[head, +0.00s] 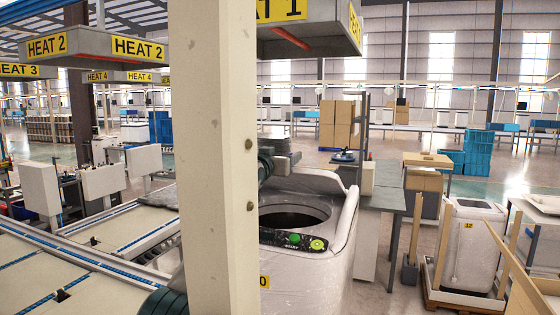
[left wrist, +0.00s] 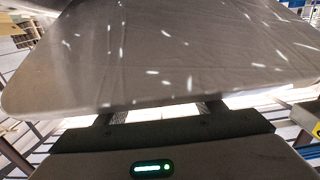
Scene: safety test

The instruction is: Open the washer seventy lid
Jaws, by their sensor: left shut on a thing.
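The white top-loading washer (head: 305,265) stands right of the pillar in the head view, its left part hidden. Its dark round drum opening (head: 292,217) shows, with a black control panel with green buttons (head: 293,239) in front. The pale lid (head: 312,181) stands raised at the back of the opening. My left gripper (head: 280,160) is at the lid's upper edge, partly behind the pillar; its fingertips are hard to make out there. In the left wrist view the gripper (left wrist: 160,111) is shut on the broad grey lid panel (left wrist: 170,55). My right gripper is not in view.
A beige pillar (head: 213,150) stands close in front and hides much of the middle. Conveyors (head: 100,260) run at the left. A grey-green table (head: 385,198) is right of the washer. Another washer in a wooden frame (head: 468,245) stands farther right. Open floor lies between.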

